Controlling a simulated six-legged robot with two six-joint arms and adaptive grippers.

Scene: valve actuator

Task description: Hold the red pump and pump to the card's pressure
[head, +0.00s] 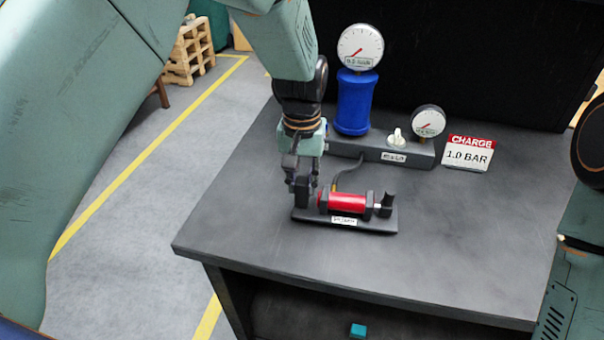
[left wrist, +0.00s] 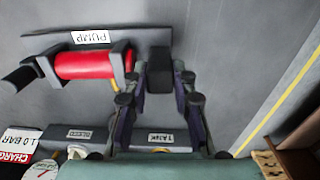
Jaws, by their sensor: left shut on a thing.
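The red pump (head: 349,202) lies on a black base plate (head: 345,222) with a label, on the dark bench top. A black handle (head: 384,205) on a rod is at its right end. My left gripper (head: 304,192) points down at the pump's left end. In the left wrist view its fingers are shut on a black block (left wrist: 159,73) beside the red barrel (left wrist: 85,64). The card (head: 468,153) reads CHARGE, 1.0 BAR. A large dial gauge (head: 360,47) tops the blue tank (head: 355,102); its small readout is hard to read. My right gripper is not in view.
Behind the pump stands a grey manifold (head: 372,152) with a pale bleed knob (head: 397,138) and a smaller gauge (head: 428,122). A hose (head: 341,175) runs towards the pump. The bench's front is clear. A teal block (head: 358,330) lies below, and a pallet (head: 190,50) stands back left.

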